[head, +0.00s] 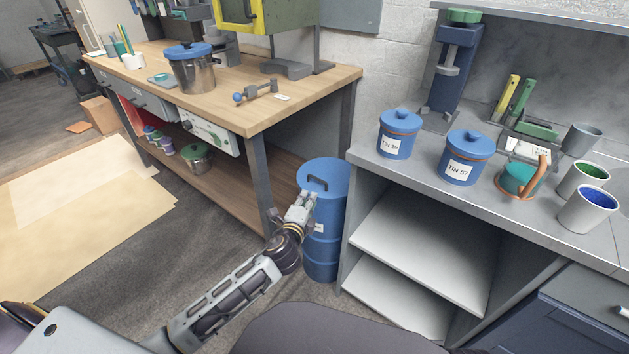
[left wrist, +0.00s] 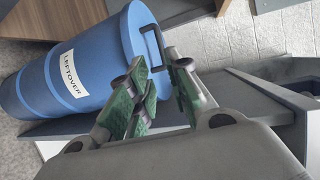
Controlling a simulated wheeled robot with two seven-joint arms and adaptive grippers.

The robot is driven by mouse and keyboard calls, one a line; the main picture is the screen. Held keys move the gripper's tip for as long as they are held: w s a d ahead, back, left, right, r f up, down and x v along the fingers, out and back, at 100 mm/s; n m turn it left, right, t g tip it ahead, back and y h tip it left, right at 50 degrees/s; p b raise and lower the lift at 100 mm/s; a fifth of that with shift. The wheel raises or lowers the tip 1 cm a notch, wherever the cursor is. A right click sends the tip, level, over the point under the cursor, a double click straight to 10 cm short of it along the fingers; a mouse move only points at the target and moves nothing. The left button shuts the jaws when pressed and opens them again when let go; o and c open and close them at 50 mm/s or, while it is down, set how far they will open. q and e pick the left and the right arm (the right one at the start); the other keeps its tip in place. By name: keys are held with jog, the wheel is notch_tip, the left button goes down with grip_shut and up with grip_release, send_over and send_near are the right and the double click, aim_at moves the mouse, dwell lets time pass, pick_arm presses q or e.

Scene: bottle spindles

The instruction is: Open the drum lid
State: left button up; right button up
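The blue drum (head: 322,235) stands on the floor between the wooden bench and the grey counter. Its flat blue lid (head: 338,172) is on and carries a dark bar handle (head: 318,184). The left wrist view shows the drum (left wrist: 82,75) with a "LEFTOVER" label, and the handle (left wrist: 152,45) at the lid. My left gripper (head: 304,198) is at the drum's near left side, close below the lid. In the left wrist view its green-padded fingers (left wrist: 162,68) are apart, with the handle just by the tips; I cannot tell whether it lies between them. My right gripper is out of view.
The wooden bench (head: 300,100) stands close left of the drum, its leg (head: 262,185) beside my gripper. The grey counter (head: 500,205) with open shelves is close right. Blue tins (head: 399,135) stand on it. Open floor (head: 190,230) lies to the left.

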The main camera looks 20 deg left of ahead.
pick_arm(q)
jog(key=shift+r, duration=0.1)
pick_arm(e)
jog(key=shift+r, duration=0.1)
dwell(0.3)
pick_arm(q)
jog(key=b, duration=0.2)
send_near(318, 179)
jog(key=shift+w+f, duration=0.7)
jog(key=shift+w, duration=1.4)
jog(key=shift+w+a+f, duration=0.1)
jog(key=shift+w+a, duration=0.2)
jog(key=shift+w, duration=0.75)
jog(key=shift+w+a+f+b, duration=0.15)
jog(key=shift+w+b, duration=0.1)
jog(key=shift+w, duration=0.3)
jog(key=shift+w+d+f+b, duration=0.15)
jog(key=shift+w+b, duration=0.1)
jog(key=shift+w, duration=0.25)
jog(key=shift+w+a+f, duration=0.1)
jog(key=shift+w, duration=0.9)
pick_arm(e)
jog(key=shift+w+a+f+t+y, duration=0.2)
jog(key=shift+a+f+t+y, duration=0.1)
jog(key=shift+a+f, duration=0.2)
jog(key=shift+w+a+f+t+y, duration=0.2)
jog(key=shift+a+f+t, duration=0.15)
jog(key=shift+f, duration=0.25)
